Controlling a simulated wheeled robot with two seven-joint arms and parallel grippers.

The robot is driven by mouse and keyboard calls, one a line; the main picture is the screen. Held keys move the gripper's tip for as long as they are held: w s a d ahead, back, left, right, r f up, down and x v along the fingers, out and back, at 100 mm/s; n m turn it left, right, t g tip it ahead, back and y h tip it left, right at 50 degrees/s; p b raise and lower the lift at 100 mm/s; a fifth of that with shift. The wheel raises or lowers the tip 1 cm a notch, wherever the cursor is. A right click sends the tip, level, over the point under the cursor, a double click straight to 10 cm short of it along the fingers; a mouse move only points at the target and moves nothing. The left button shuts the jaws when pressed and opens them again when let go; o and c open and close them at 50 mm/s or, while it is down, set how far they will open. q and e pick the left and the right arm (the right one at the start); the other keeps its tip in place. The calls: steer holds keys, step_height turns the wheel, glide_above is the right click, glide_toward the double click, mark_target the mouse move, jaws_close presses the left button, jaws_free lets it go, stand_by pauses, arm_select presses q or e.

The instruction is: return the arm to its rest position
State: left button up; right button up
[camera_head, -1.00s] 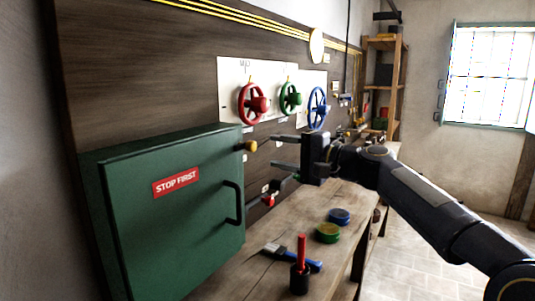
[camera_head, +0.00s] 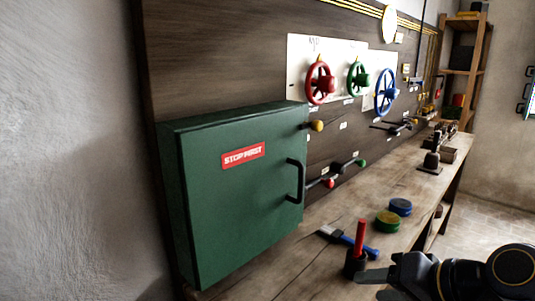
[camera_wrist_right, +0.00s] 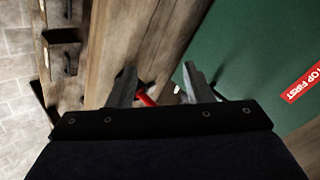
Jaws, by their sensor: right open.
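My right gripper (camera_head: 372,284) is low at the bottom right of the head view, its arm coming in from the right edge. In the right wrist view its two fingers (camera_wrist_right: 165,88) stand apart with nothing clamped between them. A red-handled tool in a dark holder (camera_head: 360,245) stands on the bench just beyond the fingers in the head view; the red handle (camera_wrist_right: 147,99) also shows between the fingers in the wrist view. I cannot tell how far apart they are. My left gripper is not in view.
A closed green cabinet (camera_head: 235,200) with a black handle stands left on the wooden bench (camera_head: 300,262). A blue-handled brush (camera_head: 345,240), a green tin (camera_head: 388,221) and a blue tin (camera_head: 400,206) lie nearby. Red (camera_head: 320,83), green (camera_head: 358,78) and blue (camera_head: 386,92) wheels are on the wall panel.

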steer(key=s+d+f+n+g+h, duration=0.1)
steer(key=s+f+n+g+h, duration=0.15)
steer(key=s+f, duration=1.15)
step_height(320, 180, up, 14)
steer(key=p, duration=1.4)
steer(key=shift+d, duration=0.2)
steer(key=shift+w+r, duration=0.1)
